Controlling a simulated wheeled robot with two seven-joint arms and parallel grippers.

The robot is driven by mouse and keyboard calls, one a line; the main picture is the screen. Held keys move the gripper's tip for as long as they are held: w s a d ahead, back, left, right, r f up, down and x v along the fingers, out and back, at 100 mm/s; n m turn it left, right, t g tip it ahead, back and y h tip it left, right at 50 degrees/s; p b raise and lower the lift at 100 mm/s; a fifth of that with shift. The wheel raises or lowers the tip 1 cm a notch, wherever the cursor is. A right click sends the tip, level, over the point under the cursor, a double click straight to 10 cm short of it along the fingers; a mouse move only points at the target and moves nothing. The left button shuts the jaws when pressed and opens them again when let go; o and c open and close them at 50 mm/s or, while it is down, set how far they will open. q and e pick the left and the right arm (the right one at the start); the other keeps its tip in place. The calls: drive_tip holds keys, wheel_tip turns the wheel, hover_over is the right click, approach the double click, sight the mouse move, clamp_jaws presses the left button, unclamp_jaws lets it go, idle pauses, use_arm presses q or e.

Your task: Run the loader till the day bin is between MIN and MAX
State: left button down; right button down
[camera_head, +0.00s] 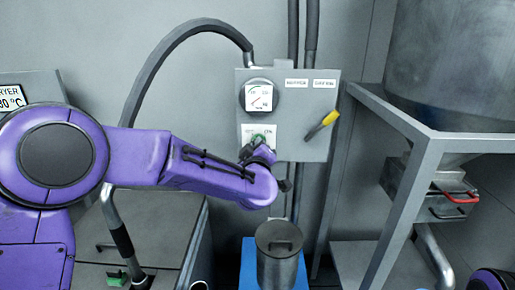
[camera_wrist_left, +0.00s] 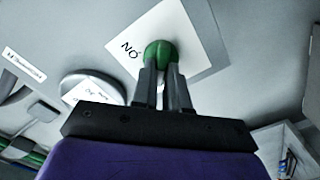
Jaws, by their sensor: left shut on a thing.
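My left gripper (camera_head: 261,149) reaches up to the grey control panel (camera_head: 317,105) on the back wall. In the left wrist view its two fingers (camera_wrist_left: 162,88) are closed on a green knob (camera_wrist_left: 160,50) in front of a white plate (camera_wrist_left: 190,38). The plate carries the word ON, upside down in that view. The green knob is partly hidden by my gripper in the head view (camera_head: 259,136). No MIN or MAX marks are readable, so I cannot tell the day bin's level. My right gripper is not in view.
A yellow-handled lever (camera_head: 322,124) sticks out at the panel's right. A lidded steel canister (camera_head: 278,262) stands below, by a blue object (camera_head: 248,265). A large steel hopper (camera_head: 450,60) in a grey frame (camera_head: 425,165) stands at right, with a red handle (camera_head: 458,197) below it.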

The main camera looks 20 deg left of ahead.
use_arm(q)
drive_tip(key=shift+f, duration=0.1)
drive_tip(key=c, duration=1.1)
unclamp_jaws()
drive_tip(key=shift+c, duration=0.2)
drive_tip(key=b+v, duration=0.2)
drive_tip(key=v, duration=0.8)
drive_tip(key=shift+s, duration=0.25)
drive_tip(key=shift+d, duration=0.1)
